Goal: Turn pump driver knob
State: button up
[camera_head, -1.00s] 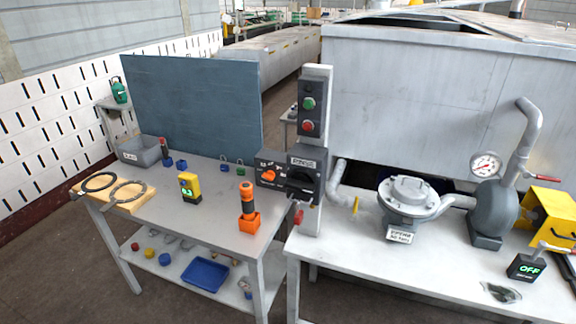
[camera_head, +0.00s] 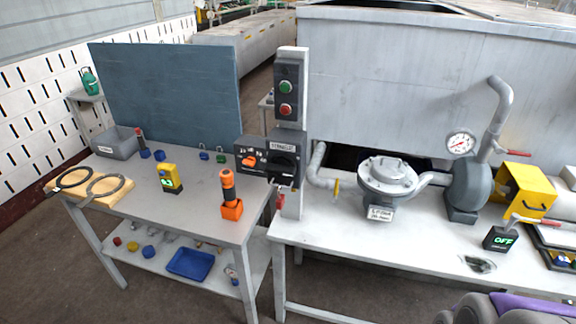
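A dark control box (camera_head: 266,154) is fixed to the pale post between the two tables. It carries a small orange knob (camera_head: 250,161) on its left half and a larger black rotary knob (camera_head: 284,166) on its right half, under a white label too blurred to read. I cannot tell which knob is the pump driver knob. On the right table stands a round grey pump-like unit (camera_head: 388,174) with a label in front. No gripper shows, and nothing touches the box.
The post has green and red buttons (camera_head: 286,97) above the box. An orange-black flashlight (camera_head: 230,193) stands upright in front of the box on the left table (camera_head: 200,213).

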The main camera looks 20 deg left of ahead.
aim_at(250, 161)
jog(key=j+u, duration=0.15)
jog(key=u, duration=0.25)
jog(key=j+u, duration=0.1)
jog(key=u, duration=0.3)
jog(key=i+j+u, duration=0.1)
jog(key=u, duration=0.35)
jog(key=i+j+u, duration=0.1)
jog(key=u, duration=0.3)
jog(key=i+j, duration=0.3)
jog(key=i, duration=0.15)
jog(key=i+j, duration=0.35)
jog(key=i+l, duration=0.1)
jog(key=l, duration=0.2)
jog(key=i+l, duration=0.15)
jog(key=l, duration=0.15)
